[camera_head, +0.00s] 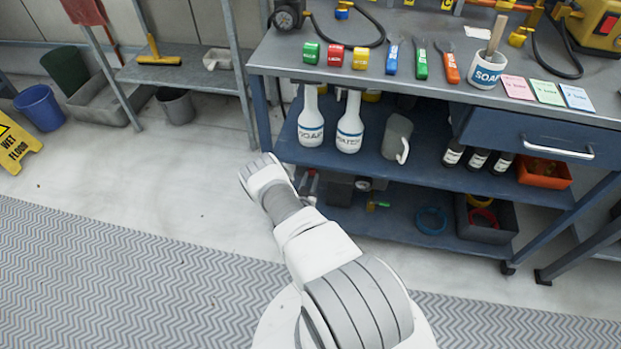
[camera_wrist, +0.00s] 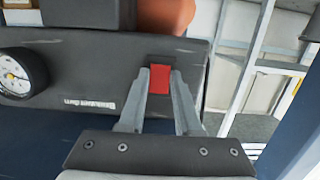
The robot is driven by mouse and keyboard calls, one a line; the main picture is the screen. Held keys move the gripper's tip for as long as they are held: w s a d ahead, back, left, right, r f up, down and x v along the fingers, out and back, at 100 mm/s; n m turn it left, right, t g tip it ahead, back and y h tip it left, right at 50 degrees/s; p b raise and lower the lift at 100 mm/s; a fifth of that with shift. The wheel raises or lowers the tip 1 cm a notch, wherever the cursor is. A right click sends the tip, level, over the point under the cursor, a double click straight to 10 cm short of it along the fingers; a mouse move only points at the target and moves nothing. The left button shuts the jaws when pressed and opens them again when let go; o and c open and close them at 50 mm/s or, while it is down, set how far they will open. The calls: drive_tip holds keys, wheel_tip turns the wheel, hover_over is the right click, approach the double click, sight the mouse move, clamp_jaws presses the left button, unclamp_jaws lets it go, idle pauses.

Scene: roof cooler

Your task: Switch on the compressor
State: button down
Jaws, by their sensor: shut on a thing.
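The compressor (camera_wrist: 100,65) is a dark grey body with a white label, and fills the upper left of the wrist view. A red switch (camera_wrist: 160,80) is on its face. My gripper (camera_wrist: 161,73) has a finger on each side of the red switch and is shut on it. I cannot tell which way the switch is set. In the head view the compressor (camera_head: 339,193) is a dark shape on the bench's bottom shelf, partly hidden by my arm.
A round white gauge (camera_wrist: 16,77) sits left of the switch. In the head view, the bench's middle shelf (camera_head: 290,150) with two white bottles is above my gripper. A drawer (camera_head: 540,140) is at right.

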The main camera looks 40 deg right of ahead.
idle(0.3)
drive_tip(key=c, duration=0.6)
unclamp_jaws()
drive_tip(key=shift+s+a, duration=0.1)
